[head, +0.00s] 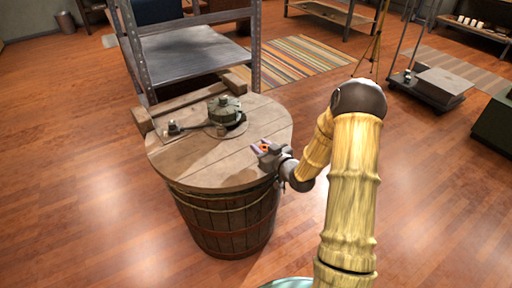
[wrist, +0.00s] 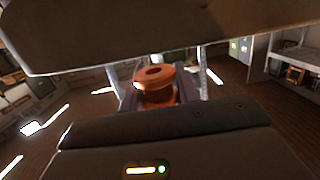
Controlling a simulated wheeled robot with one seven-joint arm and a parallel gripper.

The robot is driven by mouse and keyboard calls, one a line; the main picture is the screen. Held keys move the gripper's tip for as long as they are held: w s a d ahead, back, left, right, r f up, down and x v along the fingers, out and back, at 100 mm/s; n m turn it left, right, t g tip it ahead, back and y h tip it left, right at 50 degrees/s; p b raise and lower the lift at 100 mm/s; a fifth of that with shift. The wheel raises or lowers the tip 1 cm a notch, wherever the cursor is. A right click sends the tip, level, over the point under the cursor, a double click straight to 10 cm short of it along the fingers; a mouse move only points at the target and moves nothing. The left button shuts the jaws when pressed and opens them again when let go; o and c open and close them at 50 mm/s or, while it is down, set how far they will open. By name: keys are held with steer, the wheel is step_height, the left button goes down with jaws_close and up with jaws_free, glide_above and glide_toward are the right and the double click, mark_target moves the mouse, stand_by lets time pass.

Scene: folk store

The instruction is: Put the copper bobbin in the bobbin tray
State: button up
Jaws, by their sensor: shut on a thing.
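My gripper (head: 264,148) is over the right part of a round wooden barrel top (head: 205,165). It is shut on the copper bobbin (wrist: 155,84), an orange-copper spool with a hole in its upper flange. In the head view the bobbin (head: 265,148) is a small orange spot between the fingers. In the wrist view it sits between the two fingers, its lower part partly hidden by the gripper body. I cannot make out a thing that is surely the bobbin tray in either view.
A green metal device (head: 225,109) with a lever and small knob (head: 174,127) stands on the barrel top, left of my gripper. Wooden beams (head: 190,103) edge its back. A grey metal shelf (head: 190,62) stands behind. Wooden floor lies open around the barrel.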

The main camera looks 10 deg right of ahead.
steer(key=shift+w+a+f, duration=0.3)
steer(key=shift+w+f, duration=0.3)
steer(key=shift+w, duration=0.1)
steer(key=shift+w+a+f, duration=0.25)
steer(key=shift+w+f, duration=0.3)
steer(key=shift+w, duration=0.15)
steer(key=shift+b, duration=0.3)
steer(key=shift+f, duration=0.2)
steer(key=o, duration=1)
steer(key=shift+c, duration=0.2)
steer(key=shift+r, duration=0.15)
steer(key=shift+s+d+r, duration=0.1)
steer(key=shift+s, duration=0.05)
steer(key=v, duration=1.1)
steer(key=shift+s+p, duration=0.35)
steer(key=shift+p, duration=0.1)
